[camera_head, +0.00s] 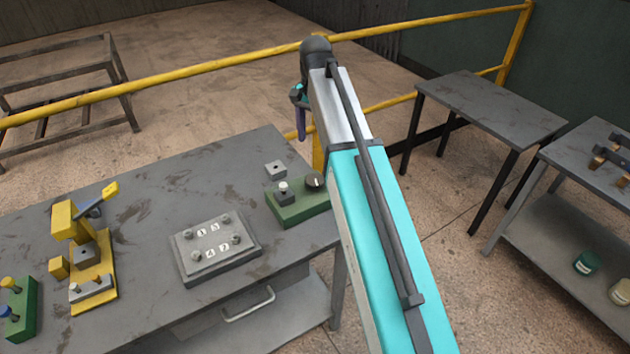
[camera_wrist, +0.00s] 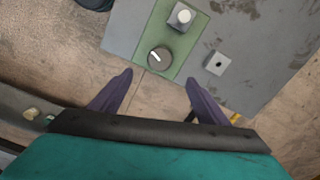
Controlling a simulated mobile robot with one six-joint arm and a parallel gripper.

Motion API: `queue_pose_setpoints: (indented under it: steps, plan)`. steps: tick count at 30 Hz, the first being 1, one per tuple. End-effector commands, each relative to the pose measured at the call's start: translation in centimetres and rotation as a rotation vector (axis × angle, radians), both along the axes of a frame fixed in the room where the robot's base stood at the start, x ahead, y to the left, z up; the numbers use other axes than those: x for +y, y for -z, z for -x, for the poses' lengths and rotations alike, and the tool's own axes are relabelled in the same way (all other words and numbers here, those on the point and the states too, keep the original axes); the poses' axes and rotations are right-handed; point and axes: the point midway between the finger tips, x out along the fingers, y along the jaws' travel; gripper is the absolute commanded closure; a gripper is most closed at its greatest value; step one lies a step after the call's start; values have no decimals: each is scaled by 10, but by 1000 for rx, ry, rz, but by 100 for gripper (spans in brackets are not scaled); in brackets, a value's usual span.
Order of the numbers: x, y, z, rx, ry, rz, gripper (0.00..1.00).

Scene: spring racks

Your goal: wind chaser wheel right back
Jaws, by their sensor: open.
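A dark round knob (camera_head: 315,180) with a white pointer line sits at the right end of a green base (camera_head: 302,207) on the grey table. It may be the chaser wheel; I cannot tell for sure. It also shows in the wrist view (camera_wrist: 159,58), on the green base (camera_wrist: 187,62). A white-topped post on a grey block (camera_head: 284,190) stands on the same base, left of the knob. My gripper (camera_wrist: 159,77) is open and empty, its two dark fingers apart, with the knob just beyond the fingertips in the picture. In the head view the gripper (camera_head: 301,130) appears beyond the table's far right corner.
A small grey block with a hole (camera_head: 275,169) lies behind the green base. A numbered plate with several knobs (camera_head: 215,245), a yellow lever device (camera_head: 92,260) and another green base (camera_head: 20,310) stand left. A yellow rail (camera_head: 200,72) runs behind the table.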

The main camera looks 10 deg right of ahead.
Motion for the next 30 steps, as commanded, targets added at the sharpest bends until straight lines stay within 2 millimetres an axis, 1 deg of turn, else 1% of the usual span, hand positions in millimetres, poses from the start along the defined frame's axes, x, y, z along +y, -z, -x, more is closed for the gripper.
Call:
queue_pose_setpoints:
  steps: [12, 17, 23, 30]
  plan:
    - [0, 1, 0, 0, -1, 0, 31]
    - [0, 6, 0, 1, -1, 0, 31]
    - [0, 19, 1, 1, -2, 0, 31]
    - [0, 42, 1, 2, -2, 0, 31]
